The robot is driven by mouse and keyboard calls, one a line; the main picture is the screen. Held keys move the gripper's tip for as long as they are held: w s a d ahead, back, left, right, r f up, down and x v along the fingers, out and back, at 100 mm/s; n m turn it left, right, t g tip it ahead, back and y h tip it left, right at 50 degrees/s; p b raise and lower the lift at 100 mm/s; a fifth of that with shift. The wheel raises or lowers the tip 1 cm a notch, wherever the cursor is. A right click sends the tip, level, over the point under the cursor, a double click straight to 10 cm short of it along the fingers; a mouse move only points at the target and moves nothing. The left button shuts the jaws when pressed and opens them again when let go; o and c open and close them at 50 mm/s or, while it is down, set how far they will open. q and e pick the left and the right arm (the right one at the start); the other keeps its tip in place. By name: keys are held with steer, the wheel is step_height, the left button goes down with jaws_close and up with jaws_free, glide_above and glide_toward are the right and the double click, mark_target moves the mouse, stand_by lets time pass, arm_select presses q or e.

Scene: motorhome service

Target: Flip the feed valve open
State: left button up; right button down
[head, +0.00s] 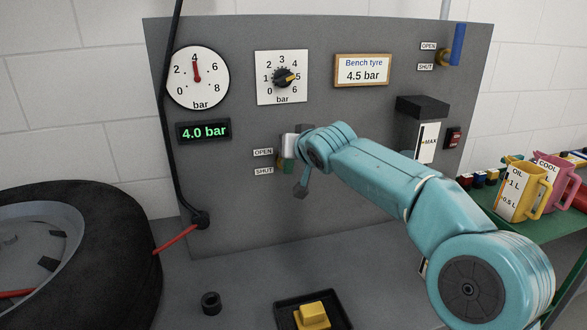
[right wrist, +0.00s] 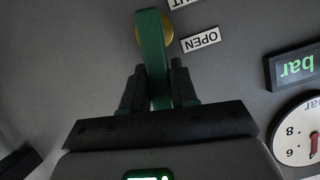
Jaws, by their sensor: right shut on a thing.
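A green valve lever (right wrist: 152,60) on a brass pivot (right wrist: 168,28) shows in the right wrist view, between the fingers of my right gripper (right wrist: 160,85). The gripper is shut on it. From the pivot the lever runs toward the gripper, past the level of the OPEN label (right wrist: 201,40); the SHUT label is cut off at the frame's top. In the head view my right gripper (head: 292,165) covers most of this valve, beside its OPEN label (head: 263,152) and SHUT label (head: 264,171). My left gripper is not in view.
A blue lever (head: 458,45) points up at the panel's upper right. The round gauge (head: 198,77) and display (head: 203,132) read 4.0 bar. A regulator knob (head: 283,77) and a "Bench tyre 4.5 bar" sign (head: 362,70) are above. A tyre (head: 95,240) lies at left; jugs (head: 522,190) stand right.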

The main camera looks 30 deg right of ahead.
steer(key=shift+w+a+f+n+h+b, duration=0.15)
steer(key=shift+a+n+h+b, duration=0.3)
steer(key=shift+n+b, duration=0.3)
steer(key=c, duration=1)
jaws_free()
steer(key=shift+o, duration=0.2)
steer(key=shift+s+a+r+b, duration=0.1)
steer(key=shift+s+r+b, duration=0.2)
steer(key=shift+s, duration=0.1)
steer(key=b+v, duration=0.3)
steer(key=v, duration=1.2)
steer(key=shift+a+r, duration=0.15)
steer(key=shift+r, duration=0.05)
steer(key=shift+s, duration=0.2)
